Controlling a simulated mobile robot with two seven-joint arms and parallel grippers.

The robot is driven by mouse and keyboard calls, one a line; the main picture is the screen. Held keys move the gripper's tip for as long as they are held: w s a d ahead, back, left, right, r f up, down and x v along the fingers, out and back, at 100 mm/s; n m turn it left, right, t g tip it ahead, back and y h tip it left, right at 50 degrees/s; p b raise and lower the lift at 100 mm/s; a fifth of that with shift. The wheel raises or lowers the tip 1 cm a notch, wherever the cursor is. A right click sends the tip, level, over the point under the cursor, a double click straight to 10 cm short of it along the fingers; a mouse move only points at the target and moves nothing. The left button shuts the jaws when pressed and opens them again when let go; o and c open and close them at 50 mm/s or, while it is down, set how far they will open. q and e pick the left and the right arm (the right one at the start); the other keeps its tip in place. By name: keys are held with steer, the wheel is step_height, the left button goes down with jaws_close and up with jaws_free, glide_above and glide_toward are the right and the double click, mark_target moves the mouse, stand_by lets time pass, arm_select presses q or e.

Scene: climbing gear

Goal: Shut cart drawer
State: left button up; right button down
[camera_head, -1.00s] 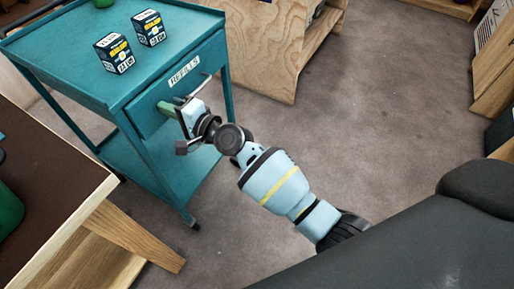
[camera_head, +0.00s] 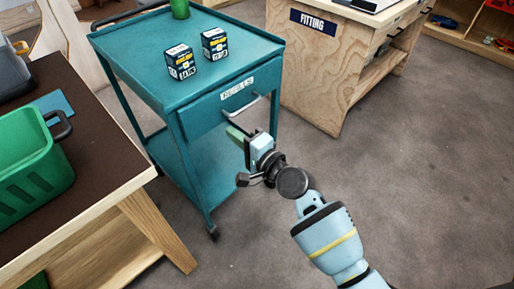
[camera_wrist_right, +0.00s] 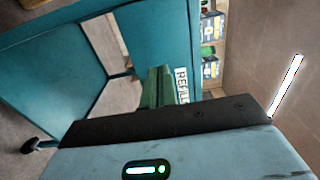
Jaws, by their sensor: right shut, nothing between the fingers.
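The teal cart (camera_head: 135,48) stands left of centre in the head view. Its drawer front (camera_head: 203,119) carries a white label (camera_head: 237,88) and a metal bar handle (camera_head: 257,100). The drawer front looks about flush with the cart, though a small gap cannot be ruled out. My right gripper (camera_head: 234,133) is shut and empty, its green fingers at the lower part of the drawer front, below the handle. Whether they touch it is unclear. In the right wrist view the fingers (camera_wrist_right: 158,88) point at the drawer beside the label (camera_wrist_right: 182,86). My left gripper is out of view.
Two small boxes (camera_head: 181,63) (camera_head: 215,44) and a green item (camera_head: 180,9) stand on the cart top. A brown-topped table (camera_head: 100,150) with a green crate (camera_head: 35,185) is at left. A plywood cabinet (camera_head: 315,75) stands behind right. Floor at right is clear.

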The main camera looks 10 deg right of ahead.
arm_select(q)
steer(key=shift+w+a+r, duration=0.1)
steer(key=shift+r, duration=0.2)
arm_select(e)
steer(key=v, duration=0.6)
